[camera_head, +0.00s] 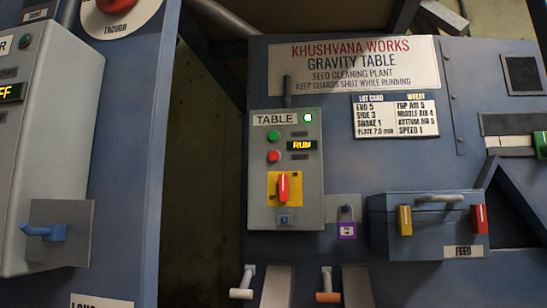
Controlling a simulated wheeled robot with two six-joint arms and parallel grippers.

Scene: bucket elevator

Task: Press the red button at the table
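Nothing covers the red button. Neither of my grippers shows in this view.
Below the box are a white-handled lever (241,293) and an orange-handled lever (328,297). A purple padlock (347,229) hangs to its right, beside the FEED box (425,230). Another grey control box (50,140) stands at the far left, with a dark gap between.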

